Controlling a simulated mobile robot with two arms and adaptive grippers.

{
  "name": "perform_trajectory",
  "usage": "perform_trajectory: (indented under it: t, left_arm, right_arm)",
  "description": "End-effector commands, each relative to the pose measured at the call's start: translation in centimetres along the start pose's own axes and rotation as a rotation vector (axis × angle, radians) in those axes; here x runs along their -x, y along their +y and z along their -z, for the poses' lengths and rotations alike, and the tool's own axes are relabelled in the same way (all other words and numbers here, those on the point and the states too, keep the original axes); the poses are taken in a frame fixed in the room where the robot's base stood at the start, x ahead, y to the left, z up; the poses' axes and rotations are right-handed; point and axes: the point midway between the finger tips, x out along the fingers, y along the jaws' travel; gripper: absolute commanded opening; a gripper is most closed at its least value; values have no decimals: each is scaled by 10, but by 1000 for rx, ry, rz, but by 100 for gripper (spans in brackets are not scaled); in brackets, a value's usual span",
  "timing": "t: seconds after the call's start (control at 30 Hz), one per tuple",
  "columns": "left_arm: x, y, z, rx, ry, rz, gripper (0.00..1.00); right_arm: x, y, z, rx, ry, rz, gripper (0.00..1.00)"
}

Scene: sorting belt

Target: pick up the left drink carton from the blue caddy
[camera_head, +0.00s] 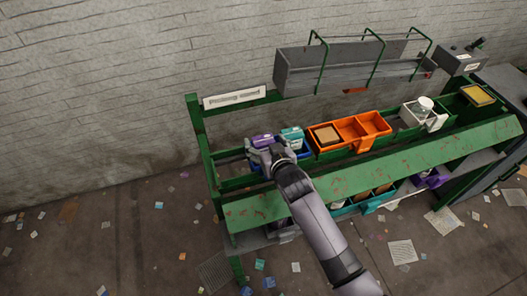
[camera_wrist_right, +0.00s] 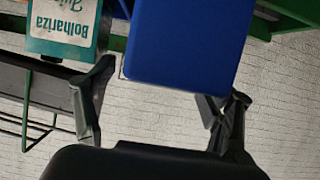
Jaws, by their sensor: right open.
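The blue caddy (camera_head: 304,153) stands at the left end of the green rack. It holds a left drink carton (camera_head: 262,140) with a purple top and a right teal-and-white carton (camera_head: 292,134). My right gripper (camera_head: 265,156) is at the caddy's front, by the left carton, and hides much of both. In the right wrist view, which is upside down, my right gripper (camera_wrist_right: 157,95) is open, its fingers either side of a blue panel (camera_wrist_right: 185,45). I cannot tell whether they touch it. The teal carton (camera_wrist_right: 64,28) is outside the fingers. My left gripper is not in view.
An orange caddy (camera_head: 366,143) stands right beside the blue one, with a white caddy (camera_head: 437,122) farther right. A grey trough (camera_head: 300,72) with green hoops is behind. A sloping green panel (camera_head: 390,168) runs along the rack's front. Litter covers the floor.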

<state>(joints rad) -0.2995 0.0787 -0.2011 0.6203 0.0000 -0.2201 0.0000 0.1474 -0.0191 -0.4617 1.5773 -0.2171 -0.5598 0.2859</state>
Motion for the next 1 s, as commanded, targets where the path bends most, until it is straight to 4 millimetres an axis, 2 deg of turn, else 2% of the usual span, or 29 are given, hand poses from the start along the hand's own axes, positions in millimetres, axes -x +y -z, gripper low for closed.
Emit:
perform_trajectory:
  t: [0.1, 0.6, 0.87, 1.0]
  left_arm:
    - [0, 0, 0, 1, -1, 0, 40]
    - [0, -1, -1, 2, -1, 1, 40]
    - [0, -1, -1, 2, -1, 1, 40]
    - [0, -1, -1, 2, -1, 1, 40]
  right_arm:
    - [0, 0, 0, 0, 0, 0, 74]
    - [0, 0, 0, 0, 0, 0, 41]
    - [1, 0, 1, 0, 0, 0, 41]
    - [3, 0, 8, 0, 3, 0, 41]
